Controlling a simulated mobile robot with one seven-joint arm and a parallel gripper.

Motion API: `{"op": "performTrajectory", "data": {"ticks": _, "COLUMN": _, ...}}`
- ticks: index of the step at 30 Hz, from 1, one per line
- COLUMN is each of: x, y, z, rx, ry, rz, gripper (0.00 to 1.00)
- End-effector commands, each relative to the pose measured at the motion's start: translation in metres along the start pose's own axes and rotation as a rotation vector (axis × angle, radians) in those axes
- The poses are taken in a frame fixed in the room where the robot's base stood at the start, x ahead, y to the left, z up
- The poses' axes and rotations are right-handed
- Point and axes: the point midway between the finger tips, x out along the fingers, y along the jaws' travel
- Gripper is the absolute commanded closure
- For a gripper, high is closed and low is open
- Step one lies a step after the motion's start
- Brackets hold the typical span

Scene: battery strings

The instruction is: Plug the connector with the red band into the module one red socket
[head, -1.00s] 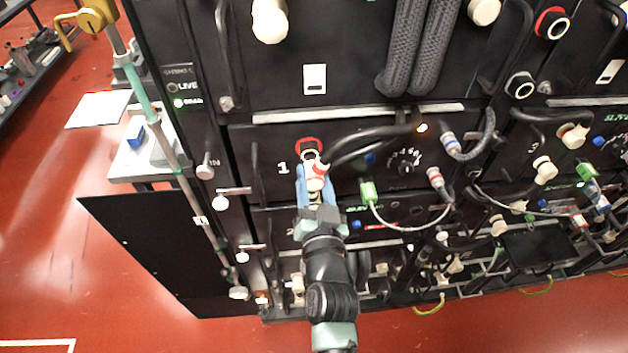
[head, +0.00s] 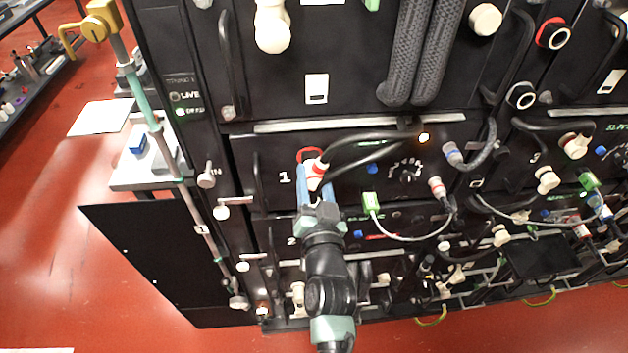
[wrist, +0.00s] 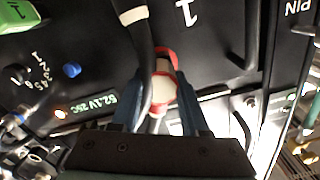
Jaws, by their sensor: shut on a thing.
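The white connector with the red band (head: 317,172) is held between the blue fingers of my gripper (head: 314,190), at module one's front. Its black cable arches off to the right. The red socket (head: 307,155) is beside the "1" mark; its red rim shows above and left of the connector, which hides most of its opening. In the wrist view the connector (wrist: 164,91) sits between both fingers (wrist: 160,118), with the red socket rim (wrist: 168,55) directly beyond it. The connector appears lined up with the socket and touching or very close; how deep it sits is hidden.
A black handle (head: 257,181) stands left of the socket. A dial (head: 407,171) and a green plug (head: 371,203) with a grey cable are to the right. Thick braided cables (head: 410,60) hang above. Open red floor lies at the left.

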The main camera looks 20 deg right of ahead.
Motion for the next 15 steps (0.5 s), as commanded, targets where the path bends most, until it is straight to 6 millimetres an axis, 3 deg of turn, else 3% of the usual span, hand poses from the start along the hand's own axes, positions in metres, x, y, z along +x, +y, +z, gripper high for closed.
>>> {"op": "performTrajectory", "data": {"ticks": 1, "x": 0.0012, "y": -0.0004, "z": -0.0010, "rx": 0.000, "ry": 0.002, "rz": -0.001, "gripper": 0.54}}
{"op": "performTrajectory", "data": {"ticks": 7, "x": 0.0008, "y": -0.0003, "z": -0.0007, "rx": 0.000, "ry": 0.001, "rz": 0.000, "gripper": 0.20}}
{"op": "performTrajectory", "data": {"ticks": 15, "x": 0.0000, "y": 0.0003, "z": 0.0009, "rx": 0.000, "ry": -0.002, "rz": 0.000, "gripper": 0.20}}
